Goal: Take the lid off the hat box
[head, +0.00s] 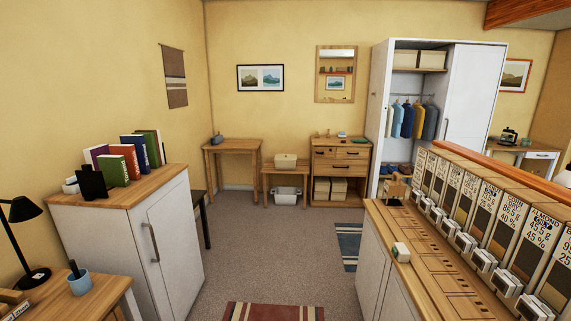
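A small beige box (285,161) with what looks like a lid on top sits on a low wooden bench (297,171) at the back wall. It may be the hat box, but it is too small in the picture to be sure. Other pale boxes (419,59) stand on the wardrobe's top shelf, and more boxes (329,189) sit in the lower part of the wooden dresser. Neither of my grippers shows in the head view.
A counter (425,260) with several labelled dispensers fills the right. The open wardrobe (470,95) is at the back right. Carpet (265,250) between them is clear.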

